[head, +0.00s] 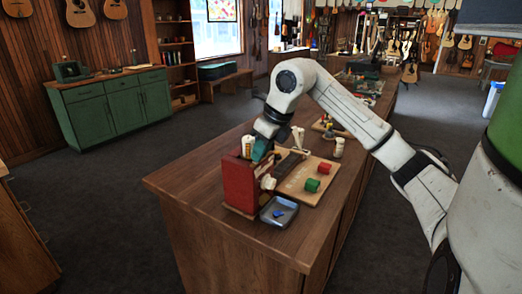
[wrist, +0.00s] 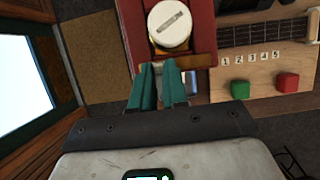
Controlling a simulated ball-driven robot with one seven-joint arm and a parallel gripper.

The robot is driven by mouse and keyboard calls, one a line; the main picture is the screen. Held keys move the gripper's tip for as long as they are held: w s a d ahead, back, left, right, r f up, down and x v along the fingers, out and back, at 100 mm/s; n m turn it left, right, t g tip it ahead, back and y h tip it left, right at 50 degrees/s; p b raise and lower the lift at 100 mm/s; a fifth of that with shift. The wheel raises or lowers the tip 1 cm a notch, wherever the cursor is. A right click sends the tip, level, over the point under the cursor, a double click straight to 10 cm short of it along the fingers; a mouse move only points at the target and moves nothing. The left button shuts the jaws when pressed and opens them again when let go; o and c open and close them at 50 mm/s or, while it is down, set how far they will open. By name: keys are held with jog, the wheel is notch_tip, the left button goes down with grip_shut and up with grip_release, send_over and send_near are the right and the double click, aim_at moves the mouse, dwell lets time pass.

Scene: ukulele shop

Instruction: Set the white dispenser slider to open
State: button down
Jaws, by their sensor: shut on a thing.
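The red dispenser (head: 240,184) stands at the near left end of the wooden counter. In the wrist view it is the red body (wrist: 202,30) with a round white slotted cap (wrist: 168,25) on top. My gripper (head: 262,152) is at the dispenser's upper right side in the head view. In the wrist view its two teal fingers (wrist: 158,70) are close together just below the white cap, against the dispenser's edge. They are shut on a small part there, apparently the slider, which the fingers mostly hide. Its position cannot be read.
A blue-grey tray (head: 279,212) lies in front of the dispenser. A wooden board (head: 296,190) beside it carries a green block (head: 312,185) and a red block (head: 324,168). A white-capped jar (head: 339,148) stands behind. The floor left of the counter is clear.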

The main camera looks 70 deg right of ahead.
aim_at(269, 157)
dwell(0.4)
jog(key=d+b, duration=0.2)
jog(key=d, duration=0.1)
jog(key=shift+s+d+f, duration=0.1)
jog(key=shift+s+f, duration=0.05)
jog(key=shift+s, duration=0.25)
jog(key=shift+d+r, duration=0.2)
jog(key=shift+d, duration=0.05)
jog(key=c, duration=1.1)
grip_release()
jog(key=shift+s+d, duration=0.1)
jog(key=shift+d, duration=0.05)
jog(key=shift+c, duration=0.2)
jog(key=b+v, duration=0.1)
jog(key=v, duration=0.9)
jog(key=shift+s+r, duration=0.2)
jog(key=shift+r, duration=0.1)
jog(key=shift+w, duration=0.1)
